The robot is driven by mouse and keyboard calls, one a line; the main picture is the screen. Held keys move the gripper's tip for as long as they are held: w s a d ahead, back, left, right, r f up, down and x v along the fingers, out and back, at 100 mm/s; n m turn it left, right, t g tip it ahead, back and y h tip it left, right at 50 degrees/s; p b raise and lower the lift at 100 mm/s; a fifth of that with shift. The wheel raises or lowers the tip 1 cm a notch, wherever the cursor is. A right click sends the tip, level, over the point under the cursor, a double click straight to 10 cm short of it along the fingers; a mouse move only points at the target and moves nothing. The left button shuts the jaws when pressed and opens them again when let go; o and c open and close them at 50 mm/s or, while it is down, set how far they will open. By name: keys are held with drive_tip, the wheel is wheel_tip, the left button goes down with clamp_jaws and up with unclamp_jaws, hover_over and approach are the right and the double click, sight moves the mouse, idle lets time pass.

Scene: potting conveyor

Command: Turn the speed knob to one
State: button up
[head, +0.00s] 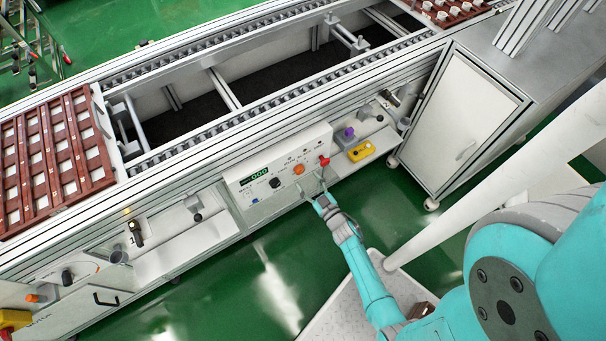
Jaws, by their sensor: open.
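A white control panel (243,193) is set in the side of the conveyor, with a small green display (259,174) at its upper left. A black knob (276,183) sits right of the display. An orange button (299,169) and a red knob or button (324,160) are further right. The labels are too small to read, so I cannot tell for sure which is the speed knob or where it points. My gripper (317,187) is open in front of the panel's right part, below the red control. Its fingers look small, and contact with the panel cannot be told.
A yellow box (361,151) and a purple part (349,133) are on the ledge right of the panel. A white cabinet (465,115) stands further right. Brown trays (92,185) lie on the conveyor at left. The green floor (265,275) before the panel is clear.

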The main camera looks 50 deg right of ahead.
sight(301, 172)
drive_tip(key=shift+x, duration=1.85)
drive_tip(key=shift+c, duration=0.2)
drive_tip(key=c, duration=1.1)
